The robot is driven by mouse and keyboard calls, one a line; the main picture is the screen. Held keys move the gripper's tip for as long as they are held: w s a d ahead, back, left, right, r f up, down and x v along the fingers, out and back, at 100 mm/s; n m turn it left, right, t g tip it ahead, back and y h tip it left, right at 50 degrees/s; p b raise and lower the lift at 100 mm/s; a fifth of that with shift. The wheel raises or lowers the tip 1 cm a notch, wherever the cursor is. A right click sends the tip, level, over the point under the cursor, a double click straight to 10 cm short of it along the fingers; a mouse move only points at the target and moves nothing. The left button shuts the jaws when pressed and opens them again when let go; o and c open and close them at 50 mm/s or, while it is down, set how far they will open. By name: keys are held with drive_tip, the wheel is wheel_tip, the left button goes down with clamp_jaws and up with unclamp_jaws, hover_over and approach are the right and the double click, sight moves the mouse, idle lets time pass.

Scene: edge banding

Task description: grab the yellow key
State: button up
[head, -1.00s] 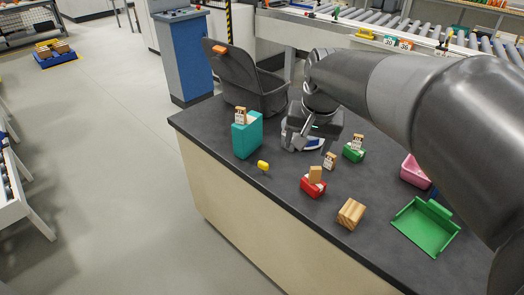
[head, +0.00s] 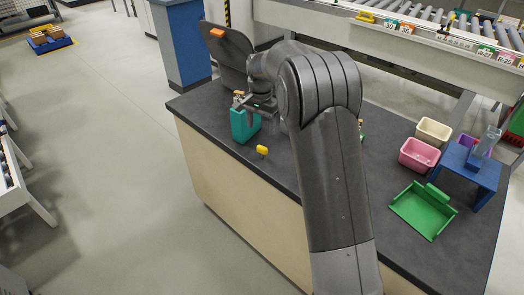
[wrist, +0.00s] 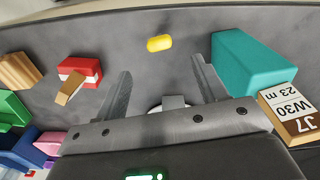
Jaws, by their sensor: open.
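The yellow key (head: 262,150) sits on the dark tabletop near its front-left edge, just right of the teal block (head: 242,128). In the wrist view the yellow key (wrist: 159,43) shows as a small rounded yellow piece, seen from above. It lies ahead of my gripper (wrist: 161,72), roughly in line with the gap between the fingers and not between them. The fingers are apart and empty. In the head view my gripper (head: 252,104) is beside the top of the teal block, partly hidden by my arm.
A red block (wrist: 80,70) lies left of the fingers. A green tray (head: 423,212), pink bin (head: 418,156) and blue stand (head: 470,165) occupy the table's right side.

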sight(262, 146)
drive_tip(key=f, duration=1.1)
drive_tip(key=shift+w+d, duration=0.1)
drive_tip(key=shift+d, duration=0.1)
drive_tip(key=shift+c, duration=0.2)
drive_tip(key=c, duration=1)
drive_tip(key=shift+r, duration=0.1)
